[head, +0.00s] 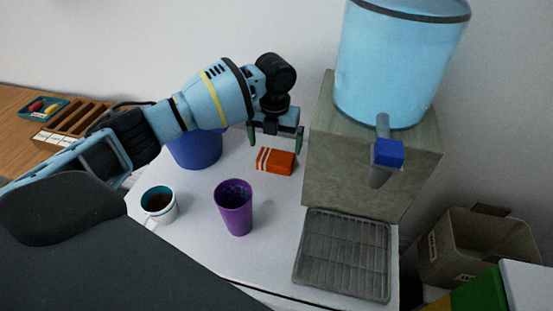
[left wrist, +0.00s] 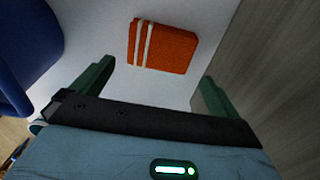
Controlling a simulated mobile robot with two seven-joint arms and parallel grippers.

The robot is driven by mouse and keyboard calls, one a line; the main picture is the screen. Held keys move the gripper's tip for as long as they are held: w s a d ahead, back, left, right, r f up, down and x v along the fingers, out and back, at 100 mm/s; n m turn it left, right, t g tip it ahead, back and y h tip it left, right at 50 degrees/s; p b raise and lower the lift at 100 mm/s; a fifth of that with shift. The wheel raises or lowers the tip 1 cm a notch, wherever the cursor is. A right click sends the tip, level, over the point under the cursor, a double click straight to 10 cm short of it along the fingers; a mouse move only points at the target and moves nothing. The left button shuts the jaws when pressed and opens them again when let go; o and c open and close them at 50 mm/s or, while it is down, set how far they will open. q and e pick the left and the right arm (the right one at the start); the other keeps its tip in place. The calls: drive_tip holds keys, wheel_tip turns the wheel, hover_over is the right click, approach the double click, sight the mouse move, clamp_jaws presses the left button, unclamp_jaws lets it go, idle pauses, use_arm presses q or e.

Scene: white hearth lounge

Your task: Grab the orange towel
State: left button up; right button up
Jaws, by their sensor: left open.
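The orange towel (head: 275,161) is a small folded block with white stripes. It lies on the white tabletop beside the water dispenser. My left gripper (head: 275,145) is open and empty, with its two green fingers apart just above and behind the towel in the head view. In the left wrist view the towel (left wrist: 163,46) lies beyond the fingertips of my left gripper (left wrist: 152,80), between their lines, and does not visibly touch them. My right gripper is not in view.
The water dispenser (head: 352,165) stands close to the right of the towel, with a drip tray (head: 343,255) in front. A blue container (head: 195,150) is at the left. A purple cup (head: 234,212) and a white mug (head: 160,212) stand nearer. A cardboard box (head: 470,250) is at right.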

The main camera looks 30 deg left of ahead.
sight(276, 157)
use_arm(q)
drive_tip(key=shift+w+a+f, duration=0.1)
drive_tip(key=shift+w+f, duration=0.1)
drive_tip(key=shift+f, duration=1.55)
drive_tip(key=shift+w+f, duration=0.2)
drive_tip(key=shift+f, duration=1.55)
drive_tip(key=c, duration=0.7)
drive_tip(key=shift+r, duration=0.2)
wheel_tip(276, 157, up, 9)
drive_tip(key=shift+r, duration=0.4)
